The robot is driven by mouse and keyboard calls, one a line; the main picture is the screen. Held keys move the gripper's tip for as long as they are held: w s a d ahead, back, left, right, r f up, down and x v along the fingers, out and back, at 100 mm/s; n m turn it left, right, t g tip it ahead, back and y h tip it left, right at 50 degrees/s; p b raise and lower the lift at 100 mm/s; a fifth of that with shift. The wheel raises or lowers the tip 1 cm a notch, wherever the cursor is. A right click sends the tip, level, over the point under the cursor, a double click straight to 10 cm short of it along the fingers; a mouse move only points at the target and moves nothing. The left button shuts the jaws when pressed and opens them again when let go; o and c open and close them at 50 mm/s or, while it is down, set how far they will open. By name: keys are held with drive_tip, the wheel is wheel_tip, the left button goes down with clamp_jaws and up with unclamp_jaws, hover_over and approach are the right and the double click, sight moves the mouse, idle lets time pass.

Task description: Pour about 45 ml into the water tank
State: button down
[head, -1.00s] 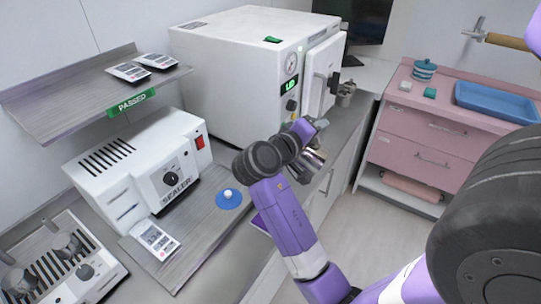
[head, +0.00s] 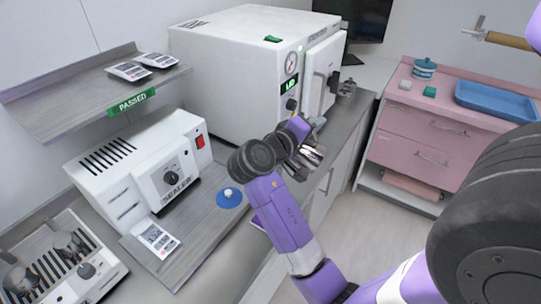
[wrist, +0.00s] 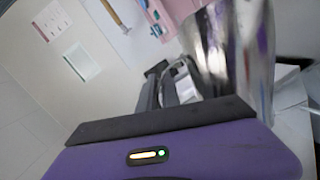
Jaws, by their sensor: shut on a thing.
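My gripper (head: 308,146) is out over the counter in front of the white steriliser (head: 245,75), partly hidden behind my own wrist in the head view. It is shut on the handle of a shiny metal jug (head: 312,157). In the wrist view the dark fingers (wrist: 160,88) close on the handle, and the jug (wrist: 235,55) fills the upper right. The jug's mouth and contents are hidden, and its exact tilt is unclear. I cannot make out an opening of the water tank.
The steriliser's door (head: 321,75) stands out at its right. Small metal items (head: 347,88) are on the counter behind my gripper. A sealer (head: 145,165) and a blue disc with a white knob (head: 230,197) are to the left. A pink cabinet (head: 425,135) stands at right.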

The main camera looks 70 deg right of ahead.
sight(325, 148)
drive_tip(key=shift+w+r, duration=0.25)
drive_tip(key=shift+r, duration=0.05)
drive_tip(key=shift+w+r+n+p, duration=0.2)
drive_tip(key=shift+w+n+p, duration=0.3)
drive_tip(key=shift+w+p, duration=0.1)
idle(0.9)
drive_tip(key=s+f+m+b, duration=0.2)
drive_tip(key=s+f+m+t+b, duration=0.1)
drive_tip(key=s+f+b, duration=0.1)
drive_tip(key=f+b, duration=0.1)
drive_tip(key=shift+s+f+m+y, duration=0.1)
drive_tip(key=shift+m+y, duration=0.2)
drive_tip(key=shift+m, duration=0.1)
drive_tip(key=shift+s+f+m+t+b, duration=0.2)
drive_tip(key=shift+m+t+b, duration=0.1)
drive_tip(key=shift+t, duration=0.1)
drive_tip(key=shift+r, duration=0.15)
drive_tip(key=shift+s+f+m+t+b, duration=0.2)
drive_tip(key=shift+f+b, duration=0.1)
drive_tip(key=shift+f, duration=0.1)
drive_tip(key=shift+s+f+m+t+b, duration=0.1)
drive_tip(key=shift+s+f+m+b, duration=0.1)
drive_tip(key=shift+f+b, duration=0.15)
drive_tip(key=shift+s+f+m+y, duration=0.15)
drive_tip(key=shift+m+y, duration=0.15)
